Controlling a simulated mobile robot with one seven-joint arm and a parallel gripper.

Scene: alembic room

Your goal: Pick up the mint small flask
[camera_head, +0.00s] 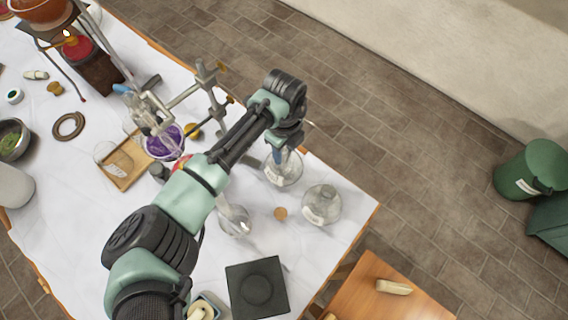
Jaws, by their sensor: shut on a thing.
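My gripper (283,150) reaches over the far right part of the table, pointing down. It is shut on the neck of a small glass flask (284,173) with a pale label. A bit of blue-green shows at the neck; the flask body looks clear and greyish. The fingertips are mostly hidden by my wrist. I cannot tell whether the flask's base touches the table. A second round glass flask (321,206) with a label stands to the right, near the table edge. A third glass flask (234,221) stands to the left, partly behind my arm.
A metal clamp stand (207,87) and a bowl of purple matter (165,143) are left of my gripper. A cork (280,213) lies between flasks. A black square plate (257,289) sits at the front. The table's right edge (352,234) is close.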

